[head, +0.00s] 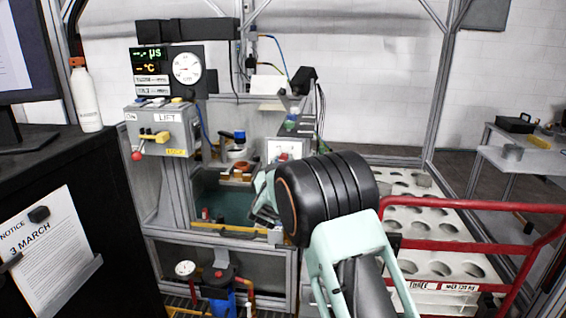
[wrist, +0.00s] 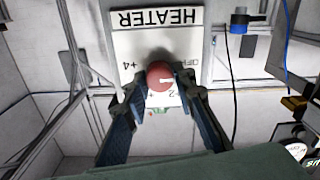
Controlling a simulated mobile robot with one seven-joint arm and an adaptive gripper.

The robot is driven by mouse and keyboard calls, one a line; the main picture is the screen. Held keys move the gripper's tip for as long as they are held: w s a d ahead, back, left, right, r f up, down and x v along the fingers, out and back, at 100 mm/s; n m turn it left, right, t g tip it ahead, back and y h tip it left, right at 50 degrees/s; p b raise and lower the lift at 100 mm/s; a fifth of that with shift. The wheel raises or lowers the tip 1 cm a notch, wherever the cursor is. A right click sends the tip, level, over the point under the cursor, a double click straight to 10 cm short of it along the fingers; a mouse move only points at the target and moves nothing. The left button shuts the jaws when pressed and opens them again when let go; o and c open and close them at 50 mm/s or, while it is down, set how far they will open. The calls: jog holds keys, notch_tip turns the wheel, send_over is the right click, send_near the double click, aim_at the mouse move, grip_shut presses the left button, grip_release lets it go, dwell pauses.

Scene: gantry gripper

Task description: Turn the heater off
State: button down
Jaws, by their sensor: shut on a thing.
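The heater panel (wrist: 135,45) is a white plate lettered HEATER, upside down in the wrist view, with OFF and +4 marks. Its round red knob (wrist: 160,76) has a short white pointer line toward the picture's right; I cannot tell exactly which mark it meets. My gripper (wrist: 161,82) is shut on the knob, with a dark finger on each side. The fingers cover part of the lower dial markings. In the head view the white panel (head: 288,147) shows just beyond my arm, which hides the fingertips.
A LIFT control box (head: 165,128) with a red-tipped lever stands left of the water tank (head: 235,212). A red cart rail (head: 475,246) and a white holed tray (head: 420,184) lie to the right. A dark cabinet (head: 100,165) is at the near left.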

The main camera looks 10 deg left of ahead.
jog(key=c, duration=1.6)
grip_release()
jog(key=s, duration=1.2)
jog(key=shift+a, duration=0.2)
